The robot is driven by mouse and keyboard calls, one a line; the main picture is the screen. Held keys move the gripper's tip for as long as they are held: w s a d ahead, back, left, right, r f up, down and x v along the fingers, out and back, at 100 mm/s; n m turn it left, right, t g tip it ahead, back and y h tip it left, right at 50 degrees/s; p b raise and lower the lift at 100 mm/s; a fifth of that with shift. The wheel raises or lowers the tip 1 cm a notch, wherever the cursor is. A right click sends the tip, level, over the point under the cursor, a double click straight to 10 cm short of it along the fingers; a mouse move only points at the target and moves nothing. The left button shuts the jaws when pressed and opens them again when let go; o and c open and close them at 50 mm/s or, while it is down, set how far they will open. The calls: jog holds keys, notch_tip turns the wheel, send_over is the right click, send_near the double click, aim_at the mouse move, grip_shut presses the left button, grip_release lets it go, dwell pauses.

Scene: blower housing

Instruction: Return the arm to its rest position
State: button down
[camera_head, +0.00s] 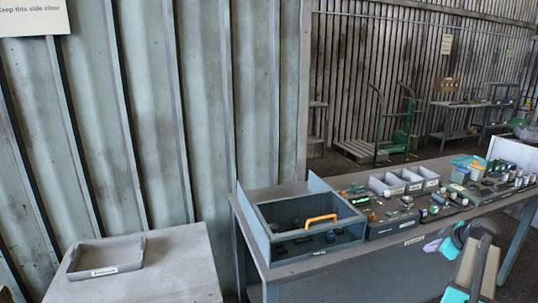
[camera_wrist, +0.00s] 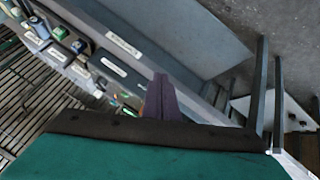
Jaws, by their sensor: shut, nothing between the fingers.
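My gripper (camera_wrist: 161,98) shows in the wrist view as a narrow purple pair of fingers, shut and holding nothing. It points up the picture from the dark edge of a teal body. Behind it is a grey bench edge with white labels. How far the fingers are from the bench cannot be told.
In the head view, a workbench (camera_head: 330,262) carries a clear-sided box with an orange handle (camera_head: 320,219), grey bins (camera_head: 386,186) and many small parts. A grey tray (camera_head: 135,262) lies on a separate table (camera_head: 187,265) at left. A cart (camera_head: 378,130) stands behind.

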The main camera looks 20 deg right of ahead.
jog(key=w+a+f+m+g+y, duration=0.15)
jog(key=w+a+f, duration=0.25)
jog(key=a+f, duration=0.95)
jog(key=w+a+f+m+g+y, duration=0.1)
jog(key=w+a+f+g+y, duration=0.15)
jog(key=a+f, duration=1.1)
jog(key=s+a+f+g+b, duration=0.1)
jog(key=s+a+f, duration=0.1)
jog(key=a+f, duration=0.35)
jog(key=s+a+f+g, duration=0.2)
jog(key=a, duration=0.6)
jog(key=s+a+f+g+b, duration=0.1)
jog(key=a+f, duration=0.2)
jog(key=a, duration=0.3)
jog(key=s+a+f+g, duration=0.2)
jog(key=s+a+f, duration=0.2)
jog(key=s, duration=0.4)
jog(key=s+a+f+m+g+h, duration=0.1)
jog(key=s+a+f+g, duration=0.1)
jog(key=s+a+f, duration=0.2)
jog(key=s+a+f+m+g+h, duration=0.1)
jog(key=s+a+f, duration=0.2)
jog(key=s+a, duration=0.6)
jog(key=s, duration=0.3)
jog(key=shift+a+f+g, duration=0.2)
jog(key=shift+f+g, duration=0.2)
